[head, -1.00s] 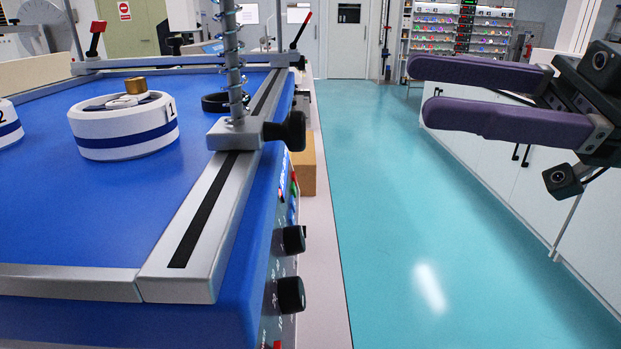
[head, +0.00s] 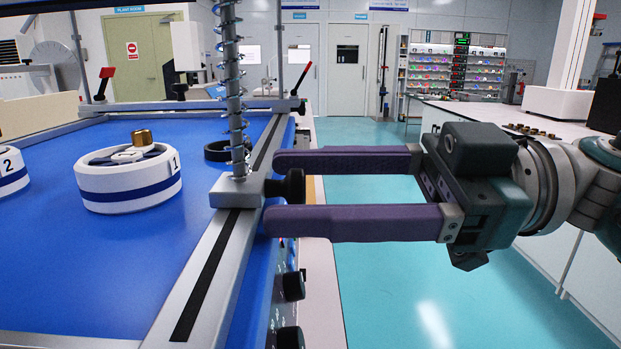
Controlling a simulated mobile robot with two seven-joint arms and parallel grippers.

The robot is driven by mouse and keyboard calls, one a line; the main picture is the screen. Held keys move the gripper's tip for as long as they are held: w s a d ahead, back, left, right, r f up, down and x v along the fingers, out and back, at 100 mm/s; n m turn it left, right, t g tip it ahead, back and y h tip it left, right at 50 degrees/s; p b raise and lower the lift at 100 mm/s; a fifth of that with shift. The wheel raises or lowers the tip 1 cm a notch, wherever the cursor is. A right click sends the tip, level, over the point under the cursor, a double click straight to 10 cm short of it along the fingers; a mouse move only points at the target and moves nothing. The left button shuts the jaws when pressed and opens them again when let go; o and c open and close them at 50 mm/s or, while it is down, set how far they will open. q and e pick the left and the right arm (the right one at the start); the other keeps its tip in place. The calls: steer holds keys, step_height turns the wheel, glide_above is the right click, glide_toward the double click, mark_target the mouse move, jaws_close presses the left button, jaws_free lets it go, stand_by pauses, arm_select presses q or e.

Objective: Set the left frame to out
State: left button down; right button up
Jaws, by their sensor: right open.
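My right gripper (head: 276,191) reaches in from the right, its two long purple fingers open. Its fingertips are at the grey rail's right side, one above and one below a black knob (head: 295,186). The knob sits in the gap between the fingers; I cannot tell whether they touch it. It is on a grey block (head: 236,192) that carries an upright rod with a spring (head: 232,90). The block sits on the grey frame rail (head: 196,275) with a dark slot, along the right edge of the blue tester bed (head: 70,255). My left gripper is not in view.
On the bed stand a white drum marked 1 (head: 128,180), a drum marked 2 (head: 10,172) at the left edge, and a black ring (head: 218,150). Two red-handled levers (head: 106,73) rise at the far frame. Black knobs (head: 292,286) line the tester's side.

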jaws_close()
stand_by(0.4)
stand_by(0.9)
